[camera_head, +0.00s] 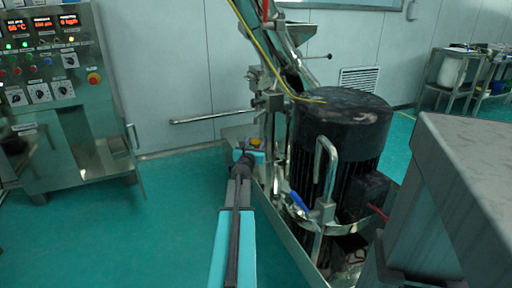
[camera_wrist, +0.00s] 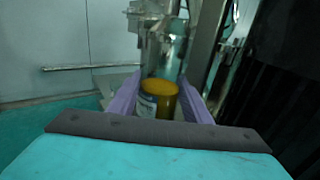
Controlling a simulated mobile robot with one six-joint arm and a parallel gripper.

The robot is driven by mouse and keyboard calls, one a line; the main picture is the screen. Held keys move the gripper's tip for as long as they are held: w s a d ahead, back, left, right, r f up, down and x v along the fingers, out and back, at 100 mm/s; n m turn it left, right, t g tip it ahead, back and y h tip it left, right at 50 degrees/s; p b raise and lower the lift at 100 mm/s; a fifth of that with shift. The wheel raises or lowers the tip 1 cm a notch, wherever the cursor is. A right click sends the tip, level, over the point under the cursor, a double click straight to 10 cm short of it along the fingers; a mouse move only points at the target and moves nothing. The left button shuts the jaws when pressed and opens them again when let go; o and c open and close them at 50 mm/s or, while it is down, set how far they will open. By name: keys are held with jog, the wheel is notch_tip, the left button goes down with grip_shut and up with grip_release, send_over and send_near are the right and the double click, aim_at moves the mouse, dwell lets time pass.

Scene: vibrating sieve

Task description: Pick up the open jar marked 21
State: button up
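The open jar (camera_wrist: 160,100) has a yellow-orange top and a pale label on its side; I cannot read its number. In the wrist view it is upright between the two purple fingers of my gripper (camera_wrist: 160,84). The fingers are apart, one on each side of the jar; I cannot tell if either touches it. In the head view my gripper (camera_head: 245,160) reaches forward to the foot of the metal machine, and the yellow top of the jar (camera_head: 257,142) shows just beyond it. The jar's base is hidden.
A large black motor (camera_head: 342,125) with a bent metal pipe stands close on the right. Metal pipes and valves (camera_head: 270,100) rise behind the jar. A control cabinet (camera_head: 55,90) is at left. A grey block (camera_head: 465,165) fills the right front. Green floor is clear at left.

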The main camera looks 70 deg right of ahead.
jog(key=shift+c, duration=1.1)
jog(key=shift+r, duration=0.2)
